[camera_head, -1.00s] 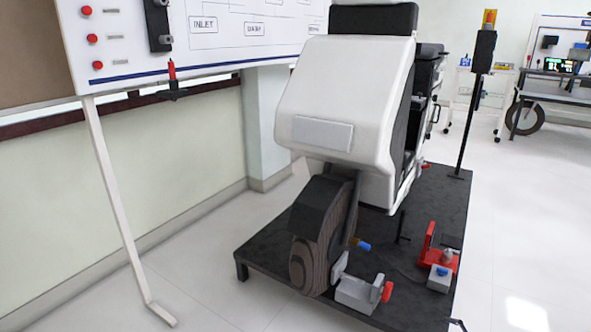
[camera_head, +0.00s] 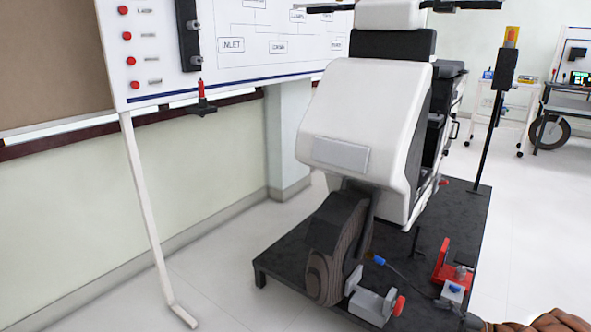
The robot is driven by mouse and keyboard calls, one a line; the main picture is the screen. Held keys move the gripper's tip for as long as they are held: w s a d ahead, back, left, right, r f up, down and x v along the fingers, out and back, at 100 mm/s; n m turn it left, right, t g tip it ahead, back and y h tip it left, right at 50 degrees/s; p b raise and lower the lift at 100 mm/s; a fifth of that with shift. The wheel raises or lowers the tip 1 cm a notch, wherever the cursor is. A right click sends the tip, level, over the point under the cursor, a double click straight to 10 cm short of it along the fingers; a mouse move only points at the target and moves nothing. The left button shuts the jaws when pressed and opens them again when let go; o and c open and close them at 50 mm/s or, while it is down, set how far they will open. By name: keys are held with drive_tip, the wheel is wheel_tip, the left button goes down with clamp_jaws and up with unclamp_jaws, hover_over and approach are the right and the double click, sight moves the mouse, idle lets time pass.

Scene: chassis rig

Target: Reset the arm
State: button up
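A brown and dark part, which looks like my own arm (camera_head: 545,322), enters at the bottom right edge of the head view. A small dark piece beside it, at the front right corner of the black platform, may be the end of my gripper (camera_head: 473,321). The frame edge cuts most of it off, so I cannot tell whether the fingers are open or shut, or whether they hold anything.
A white-bodied chassis rig (camera_head: 358,120) with a dark wheel (camera_head: 329,262) stands on a low black platform (camera_head: 285,262). A grey-and-red clamp (camera_head: 372,305) and a red bracket (camera_head: 441,262) sit on it. A whiteboard (camera_head: 160,70) stands left. Floor (camera_head: 535,220) at right is clear.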

drive_tip(key=a+r+n+g+p, duration=0.35)
drive_tip(key=a+r+n, duration=0.35)
drive_tip(key=r, duration=0.4)
drive_tip(key=a+r+n+g+p, duration=0.3)
drive_tip(key=a+r+n+p, duration=0.2)
drive_tip(key=a+r, duration=0.4)
drive_tip(key=s+a+r+n+g+h+p, duration=0.2)
drive_tip(key=s+a+r+n+p, duration=0.25)
drive_tip(key=r, duration=0.35)
drive_tip(key=s+a+r+n+g+h+p, duration=0.1)
drive_tip(key=s+a+r+n+g+p, duration=0.25)
drive_tip(key=a+r+n, duration=0.35)
drive_tip(key=s+a+r+n+h+p, duration=0.4)
drive_tip(key=s+r+n+h+p, duration=0.2)
drive_tip(key=s+r+n+p, duration=0.55)
drive_tip(key=s+d+r+n+h+p, duration=0.3)
drive_tip(key=s+r+n+p, duration=0.1)
drive_tip(key=s, duration=0.4)
drive_tip(key=s+d+r+n+t+h+p, duration=0.1)
drive_tip(key=s+d+r+n+h+p, duration=0.1)
drive_tip(key=s+r+n, duration=0.5)
drive_tip(key=shift+s+d+r+t+h+p, duration=0.35)
drive_tip(key=shift+s+r+h+p, duration=0.35)
drive_tip(key=shift+p, duration=0.45)
drive_tip(key=shift+w, duration=0.1)
